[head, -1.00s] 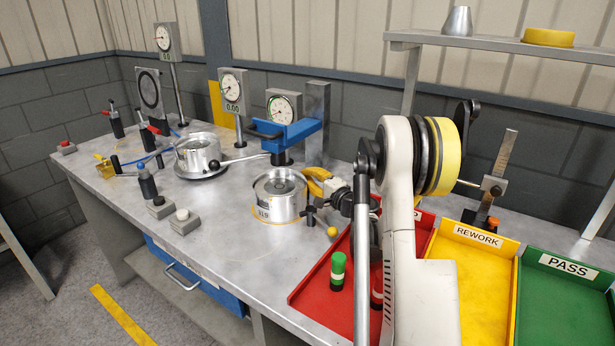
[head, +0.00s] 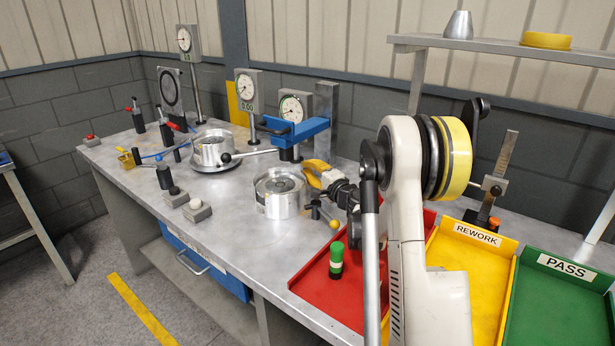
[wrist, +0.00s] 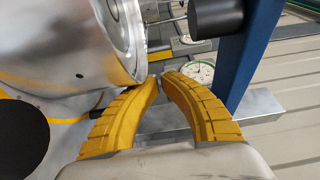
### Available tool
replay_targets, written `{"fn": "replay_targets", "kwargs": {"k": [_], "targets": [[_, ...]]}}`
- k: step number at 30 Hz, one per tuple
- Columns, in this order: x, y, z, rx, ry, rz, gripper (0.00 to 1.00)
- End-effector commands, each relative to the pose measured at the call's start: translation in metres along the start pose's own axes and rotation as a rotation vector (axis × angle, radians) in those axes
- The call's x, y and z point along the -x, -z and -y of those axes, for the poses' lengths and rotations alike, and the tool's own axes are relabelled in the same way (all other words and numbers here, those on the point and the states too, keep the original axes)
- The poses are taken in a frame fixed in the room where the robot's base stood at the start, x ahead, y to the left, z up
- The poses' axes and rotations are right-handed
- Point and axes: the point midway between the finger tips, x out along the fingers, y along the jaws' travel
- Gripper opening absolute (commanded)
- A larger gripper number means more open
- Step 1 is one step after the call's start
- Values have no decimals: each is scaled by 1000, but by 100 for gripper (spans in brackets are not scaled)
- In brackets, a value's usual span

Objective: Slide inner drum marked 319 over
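A silver drum (head: 278,203) stands upright on the bench in the head view, its top showing a recessed face. No number is readable on it now. My gripper (head: 318,172) has yellow ribbed fingers and is just right of the drum, near its upper rim. In the wrist view the drum's curved wall (wrist: 100,45) fills the upper left. My gripper (wrist: 160,80) has its fingertips almost meeting beside the drum's edge, with nothing seen between them. I cannot tell whether the left finger touches the drum. A second silver drum (head: 211,150) sits on a round fixture further left.
A blue bracket (head: 297,130) on a grey post stands behind the drum, with dial gauges nearby. Red, yellow (head: 470,270) and green (head: 565,300) trays lie right.

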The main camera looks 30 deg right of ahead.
Motion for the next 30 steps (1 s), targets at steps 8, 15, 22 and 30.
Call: {"fn": "replay_targets", "kwargs": {"k": [8, 15, 22, 30], "targets": [[0, 0, 55, -1, 0, 0, 0], [0, 1, 70, -1, 0, -1, 0], [0, 1, 70, -1, 0, -1, 15], [0, 1, 62, -2, 1, -2, 31]]}}
